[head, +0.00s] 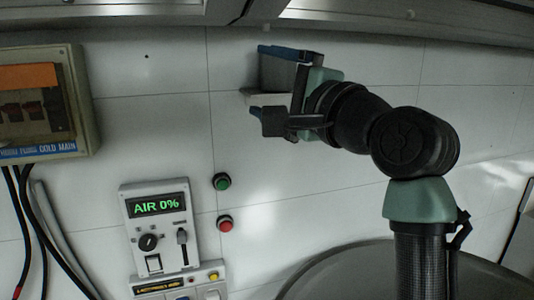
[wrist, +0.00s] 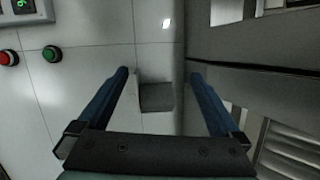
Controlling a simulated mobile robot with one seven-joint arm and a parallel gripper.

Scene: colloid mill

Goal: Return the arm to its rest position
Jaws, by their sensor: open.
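My gripper (head: 262,82) is in front of the white tiled wall in the head view, at the end of my bent arm. Its two blue-tipped fingers are spread wide. In the wrist view the open gripper (wrist: 159,73) shows both fingers apart. A small grey block (wrist: 157,97) with a pale side shows between them, apart from both fingers. Nothing is seen held.
A panel reading "AIR 0%" (head: 158,222) has a knob and a slider. Right of it are a green button (head: 222,182) and a red button (head: 224,223). An electrical box (head: 80,95) with cables is at left. A large round dark surface (head: 335,280) lies below my arm.

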